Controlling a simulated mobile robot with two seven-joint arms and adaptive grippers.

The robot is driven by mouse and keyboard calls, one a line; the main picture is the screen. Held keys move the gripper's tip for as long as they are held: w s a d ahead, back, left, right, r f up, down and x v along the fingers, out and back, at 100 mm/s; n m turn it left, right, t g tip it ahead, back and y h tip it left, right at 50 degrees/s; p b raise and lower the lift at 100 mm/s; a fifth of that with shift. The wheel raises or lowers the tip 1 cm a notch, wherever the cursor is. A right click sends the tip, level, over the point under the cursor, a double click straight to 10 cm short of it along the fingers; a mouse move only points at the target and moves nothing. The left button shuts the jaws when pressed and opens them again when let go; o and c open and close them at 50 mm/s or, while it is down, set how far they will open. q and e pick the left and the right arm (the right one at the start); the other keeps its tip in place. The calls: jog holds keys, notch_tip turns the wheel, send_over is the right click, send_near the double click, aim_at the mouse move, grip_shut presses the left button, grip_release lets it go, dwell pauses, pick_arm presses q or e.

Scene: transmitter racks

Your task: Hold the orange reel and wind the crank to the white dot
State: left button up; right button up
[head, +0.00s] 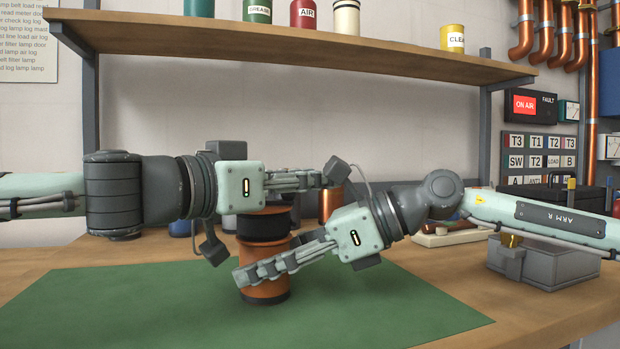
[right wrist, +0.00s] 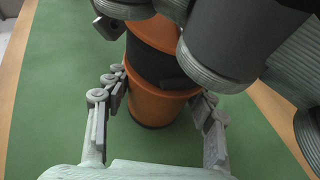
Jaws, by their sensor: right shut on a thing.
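My right gripper (head: 262,272) reaches in from the right and is shut on the reel's lower body, a finger on each side in the right wrist view (right wrist: 160,100). My left gripper (head: 318,179) lies level above the reel's top, its fingers pointing right. Whether it is open or shut is unclear. The crank and the white dot cannot be made out; my left gripper covers the area above the reel.
The green mat (head: 120,305) is clear around the reel. A copper cylinder (head: 330,204) stands behind my grippers. A grey box (head: 545,262) with a brass-coloured part sits at the right, near a light tray (head: 450,238). A shelf (head: 300,52) with cans spans the back.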

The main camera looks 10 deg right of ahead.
pick_arm(q)
jog(key=shift+c, duration=0.4)
grip_shut()
jog(key=shift+s+d+m+g+h, duration=0.1)
jog(key=shift+s+m+g+h, duration=0.35)
jog(key=shift+m+g, duration=0.45)
jog(key=shift+s+a+m+g+h, duration=0.1)
jog(key=shift+s+m+g+h, duration=0.4)
jog(key=shift+g, duration=0.75)
jog(key=shift+s+d+m+g+h, duration=0.1)
jog(key=shift+s+m+g+h, duration=0.2)
jog(key=shift+m+g+h, duration=0.5)
jog(key=shift+g+y, duration=0.25)
jog(key=shift+o, duration=0.4)
grip_release()
